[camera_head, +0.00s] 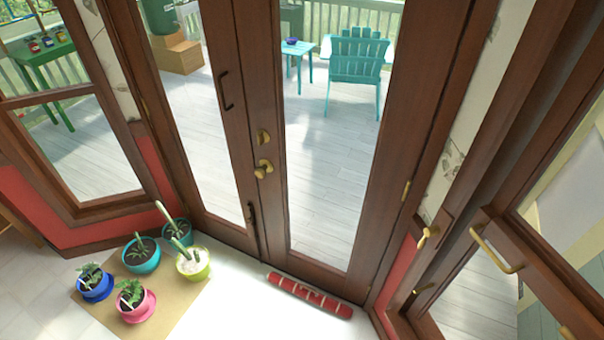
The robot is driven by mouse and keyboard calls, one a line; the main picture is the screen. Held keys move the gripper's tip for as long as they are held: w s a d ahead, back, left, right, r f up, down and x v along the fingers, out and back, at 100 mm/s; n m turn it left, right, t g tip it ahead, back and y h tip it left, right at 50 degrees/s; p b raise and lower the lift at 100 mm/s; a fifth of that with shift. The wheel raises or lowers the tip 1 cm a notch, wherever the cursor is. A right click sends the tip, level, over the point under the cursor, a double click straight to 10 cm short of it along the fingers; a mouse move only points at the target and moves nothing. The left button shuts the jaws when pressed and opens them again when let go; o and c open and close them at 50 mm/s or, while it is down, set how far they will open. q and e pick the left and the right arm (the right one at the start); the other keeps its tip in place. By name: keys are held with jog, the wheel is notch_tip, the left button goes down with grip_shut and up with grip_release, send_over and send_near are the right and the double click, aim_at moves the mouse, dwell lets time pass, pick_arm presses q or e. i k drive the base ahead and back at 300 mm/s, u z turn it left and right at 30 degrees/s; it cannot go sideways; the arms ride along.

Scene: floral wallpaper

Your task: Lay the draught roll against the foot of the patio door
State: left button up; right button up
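The draught roll (309,295) is a red cylinder with white markings. It lies on the floor along the foot of the right-hand leaf of the patio door (365,150), roughly parallel to its bottom rail. It looks very close to the rail, but I cannot tell whether it touches along its whole length. The patio door has two brown wooden leaves with glass and a brass knob (263,168), and both leaves look shut. Neither of my grippers shows in the head view, and nothing holds the roll.
Several potted plants stand on a tan mat (185,310) left of the roll, including a yellow-green pot (194,268) and a pink pot (137,306). Bare white floor (235,290) lies between mat and roll. A brown-framed window with a brass handle (496,250) is at right.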

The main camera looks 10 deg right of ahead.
aim_at(341, 308)
jog(key=u, duration=1.15)
jog(key=i, duration=1.8)
jog(key=z, duration=2.35)
